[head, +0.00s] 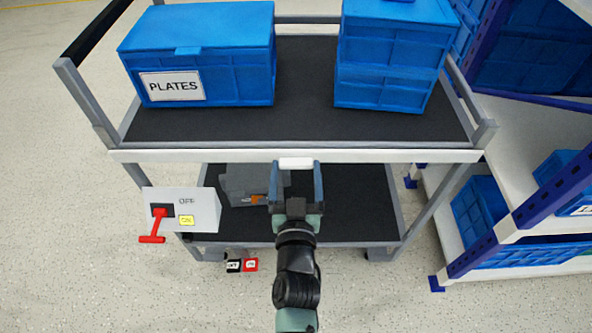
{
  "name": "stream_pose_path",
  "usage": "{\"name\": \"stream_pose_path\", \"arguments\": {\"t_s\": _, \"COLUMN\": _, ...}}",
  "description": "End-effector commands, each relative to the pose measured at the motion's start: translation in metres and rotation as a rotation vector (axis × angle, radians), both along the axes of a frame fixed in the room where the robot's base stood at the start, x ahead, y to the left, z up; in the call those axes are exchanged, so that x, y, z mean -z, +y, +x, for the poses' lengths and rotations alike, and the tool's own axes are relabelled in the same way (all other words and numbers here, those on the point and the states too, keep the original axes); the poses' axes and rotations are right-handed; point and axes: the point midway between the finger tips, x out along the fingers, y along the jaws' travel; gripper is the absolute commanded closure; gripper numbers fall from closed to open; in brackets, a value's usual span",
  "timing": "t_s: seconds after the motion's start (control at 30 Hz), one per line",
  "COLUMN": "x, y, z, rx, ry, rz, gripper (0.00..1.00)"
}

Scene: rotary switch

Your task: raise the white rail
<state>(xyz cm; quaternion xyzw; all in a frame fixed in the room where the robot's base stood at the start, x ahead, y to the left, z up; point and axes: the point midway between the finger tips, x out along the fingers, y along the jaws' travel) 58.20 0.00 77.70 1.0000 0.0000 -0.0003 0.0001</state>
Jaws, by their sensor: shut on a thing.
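The white rail (200,156) runs level across the front edge of the cart's upper shelf. A small white block (296,163) at its middle looks like the rail's grip. My gripper (297,170) reaches up from below with one finger on each side of this block and is shut on it. The exact finger contact is too small to make out.
The upper shelf (300,90) carries a blue box labelled PLATES (215,50) and another blue box (385,65). Grey items (245,185) lie on the lower shelf. A switch box (200,205) with a red handle (153,238) is at left, racking (530,200) at right.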

Motion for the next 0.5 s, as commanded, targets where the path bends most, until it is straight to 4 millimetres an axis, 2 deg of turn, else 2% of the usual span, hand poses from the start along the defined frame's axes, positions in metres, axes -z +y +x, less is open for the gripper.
{"name": "stream_pose_path", "arguments": {"t_s": 0.17, "x": -0.017, "y": 0.000, "z": 0.000, "rx": 0.000, "ry": -0.001, "rz": 0.001, "gripper": 1.00}}
{"name": "stream_pose_path", "arguments": {"t_s": 0.5, "x": -0.067, "y": 0.000, "z": 0.000, "rx": 0.000, "ry": -0.004, "rz": 0.001, "gripper": 1.00}}
